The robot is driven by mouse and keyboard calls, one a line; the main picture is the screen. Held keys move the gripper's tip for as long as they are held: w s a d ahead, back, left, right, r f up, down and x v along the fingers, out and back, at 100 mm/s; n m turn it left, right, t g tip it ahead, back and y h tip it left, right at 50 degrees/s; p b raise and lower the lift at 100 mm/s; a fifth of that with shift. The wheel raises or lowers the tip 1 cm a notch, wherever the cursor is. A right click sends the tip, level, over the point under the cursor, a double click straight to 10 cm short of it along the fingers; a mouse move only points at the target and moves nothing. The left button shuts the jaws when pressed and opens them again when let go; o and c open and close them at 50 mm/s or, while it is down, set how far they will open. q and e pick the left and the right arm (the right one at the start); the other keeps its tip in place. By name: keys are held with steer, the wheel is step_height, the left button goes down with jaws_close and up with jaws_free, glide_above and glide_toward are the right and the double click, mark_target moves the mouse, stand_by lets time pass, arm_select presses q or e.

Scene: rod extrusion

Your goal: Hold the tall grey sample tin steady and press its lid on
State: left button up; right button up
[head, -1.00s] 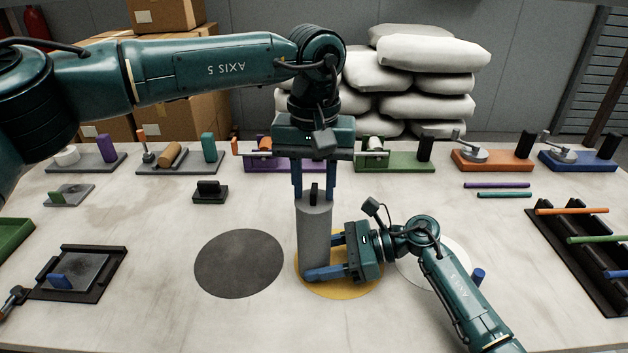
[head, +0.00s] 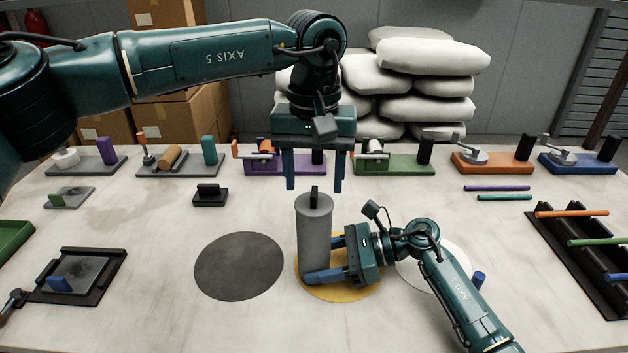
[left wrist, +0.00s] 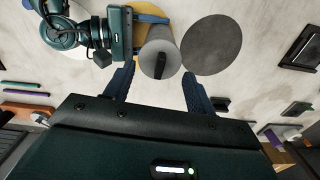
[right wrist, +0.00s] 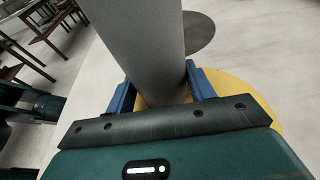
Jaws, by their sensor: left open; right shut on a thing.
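The tall grey sample tin (head: 314,247) stands upright on the yellow disc (head: 354,292). Its grey lid (head: 314,203) with a black upright handle (head: 315,194) sits on top; from here I cannot tell how tightly it is seated. My right gripper (head: 322,258) is shut around the tin's lower body from the right, and the tin also fills the space between its fingers in the right wrist view (right wrist: 150,60). My left gripper (head: 315,187) is open and empty above the lid, its fingers apart on either side. The lid shows below it in the left wrist view (left wrist: 159,60).
A dark grey disc (head: 239,265) lies clear to the left, and a white disc (head: 452,256) lies partly under my right arm. A black rack with rods (head: 590,262) is at right, a black tray (head: 80,275) at left. Several fixtures line the back edge.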

arm_select(q)
steer(key=shift+r, duration=2.55)
steer(key=shift+c, duration=0.3)
jaws_close()
steer(key=shift+f, duration=0.15)
steer(key=shift+f, duration=2.45)
steer(key=shift+r, duration=0.1)
steer(key=shift+r, duration=3.4)
